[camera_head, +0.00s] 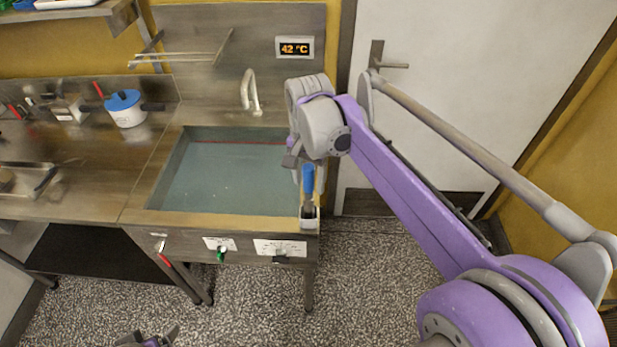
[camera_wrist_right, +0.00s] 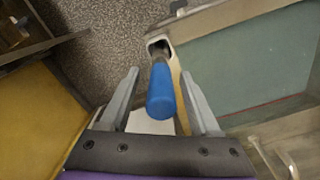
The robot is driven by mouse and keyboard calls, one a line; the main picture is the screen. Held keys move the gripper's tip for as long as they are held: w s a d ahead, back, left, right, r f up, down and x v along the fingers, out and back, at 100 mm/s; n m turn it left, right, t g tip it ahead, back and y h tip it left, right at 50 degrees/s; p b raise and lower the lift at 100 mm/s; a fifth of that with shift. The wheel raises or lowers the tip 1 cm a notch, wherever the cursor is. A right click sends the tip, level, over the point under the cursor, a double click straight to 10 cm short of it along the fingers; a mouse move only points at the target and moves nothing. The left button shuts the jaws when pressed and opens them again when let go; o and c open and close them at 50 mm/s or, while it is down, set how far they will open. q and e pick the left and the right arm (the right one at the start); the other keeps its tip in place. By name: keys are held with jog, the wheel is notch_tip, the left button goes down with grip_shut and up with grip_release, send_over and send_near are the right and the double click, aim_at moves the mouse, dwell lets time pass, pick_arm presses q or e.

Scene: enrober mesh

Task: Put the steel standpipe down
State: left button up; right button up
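I cannot make out a steel standpipe in either view. My right gripper (camera_head: 307,165) is at the right end of the sink (camera_head: 170,165). In the right wrist view its two fingers (camera_wrist_right: 158,98) are apart, with a blue handle (camera_wrist_right: 160,92) between them and a gap on each side. The blue handle (camera_head: 308,179) stands upright on a dark shaft in a pale holder (camera_head: 309,222) at the sink's front right corner; the holder also shows in the wrist view (camera_wrist_right: 157,44). My left gripper (camera_head: 150,339) is low at the bottom edge, mostly cut off.
The sink holds greyish water. A tap (camera_head: 250,92) stands behind it, under a display (camera_head: 294,48) reading 42 °C. A white pot with a blue lid (camera_head: 125,102) stands on the counter (camera_head: 90,185) to the left. A door (camera_head: 440,100) is at right.

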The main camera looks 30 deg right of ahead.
pick_arm(q)
jog(key=shift+w, duration=0.1)
pick_arm(e)
jog(key=shift+r, duration=0.25)
notch_tip(320, 180, up, 11)
jog(key=shift+w+r+p, duration=0.1)
jog(key=shift+r+p, duration=0.05)
jog(key=shift+p, duration=0.35)
jog(key=shift+r, duration=0.1)
pick_arm(q)
jog(key=shift+w+r, duration=0.3)
jog(key=shift+r, duration=0.45)
pick_arm(e)
jog(key=s+a+f+n+t, duration=0.3)
jog(key=s+f+n, duration=0.3)
jog(key=f, duration=0.4)
jog(key=s+a+f+n+t, duration=0.2)
jog(key=s+f+n, duration=0.3)
jog(key=f, duration=0.5)
jog(key=shift+s+a+f+n+t, duration=0.2)
jog(key=shift+s+a+n+t, duration=0.2)
jog(key=shift+s+a, duration=0.65)
